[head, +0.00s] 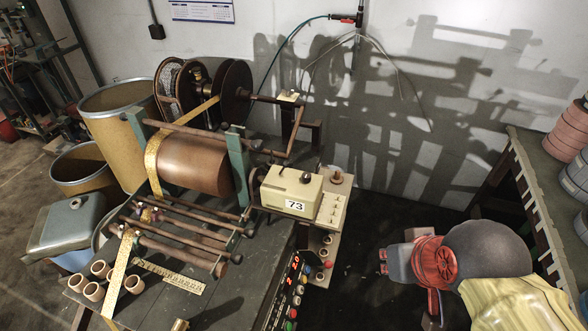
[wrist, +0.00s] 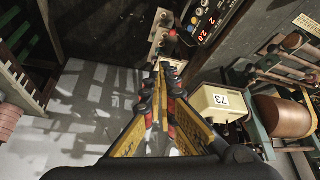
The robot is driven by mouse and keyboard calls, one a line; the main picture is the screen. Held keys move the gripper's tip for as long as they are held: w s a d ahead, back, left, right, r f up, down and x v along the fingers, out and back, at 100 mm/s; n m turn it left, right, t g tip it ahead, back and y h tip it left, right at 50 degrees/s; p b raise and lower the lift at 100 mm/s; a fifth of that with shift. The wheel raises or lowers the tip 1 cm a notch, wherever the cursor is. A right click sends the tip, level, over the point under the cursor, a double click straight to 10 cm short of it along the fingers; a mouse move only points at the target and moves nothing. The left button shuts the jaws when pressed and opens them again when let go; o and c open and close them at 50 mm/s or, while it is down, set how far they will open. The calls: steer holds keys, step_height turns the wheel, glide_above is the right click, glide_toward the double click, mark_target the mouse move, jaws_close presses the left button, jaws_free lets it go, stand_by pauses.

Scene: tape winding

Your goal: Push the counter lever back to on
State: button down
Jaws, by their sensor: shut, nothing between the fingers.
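The counter (head: 290,192) is a cream box with a white plate reading 73, beside the winding machine on the bench.
A copper-coloured drum (head: 195,163) and tape reels (head: 236,90) stand left of the counter. A control panel (head: 288,293) with red digits and buttons lies in front. Shelving (head: 530,190) stands at the right. Open floor lies between bench and shelving.

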steer(key=w+a+f+m+g+y+p, duration=0.3)
steer(key=a+m+g+y+p, duration=0.45)
steer(key=m, duration=0.95)
steer(key=w+d+r+m+t+y+p, duration=0.1)
steer(key=w+m+t+y, duration=0.3)
steer(key=w+m, duration=0.3)
steer(key=w+d+m+t+y+p, duration=0.1)
steer(key=w+m+y, duration=0.4)
steer(key=m, duration=1)
steer(key=w+t+p, duration=0.1)
steer(key=w+t, duration=0.1)
steer(key=w, duration=0.1)
steer(key=shift+d+r+m+t, duration=0.2)
steer(key=shift+r+m+t, duration=0.15)
steer(key=shift+m, duration=0.05)
steer(key=shift+y, duration=0.25)
